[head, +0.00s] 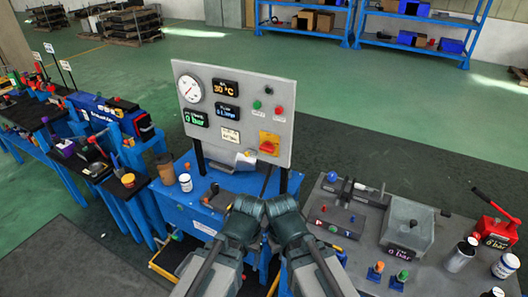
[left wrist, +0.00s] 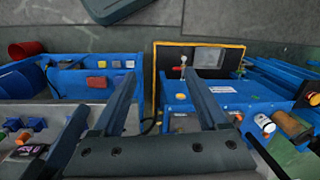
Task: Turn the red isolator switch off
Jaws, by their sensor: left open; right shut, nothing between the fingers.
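The red isolator switch (head: 268,145) is a red handle on a yellow plate at the lower right of the upright grey panel (head: 222,88). The exact angle of its handle is too small to tell. My left gripper (head: 246,206) is below the panel in the head view, apart from the switch. In the left wrist view its two fingers (left wrist: 162,70) are spread with nothing between them. My right gripper (head: 283,208) is close beside it on the right, below the switch, shut and empty. The switch does not show in the left wrist view.
The panel also has a round gauge (head: 190,90), displays and a red button (head: 279,109). A blue bench (head: 185,205) stands below it, with a white jar (head: 185,182). A grey bench (head: 350,262) at right holds a red hand pump (head: 495,230). The space before the switch looks clear.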

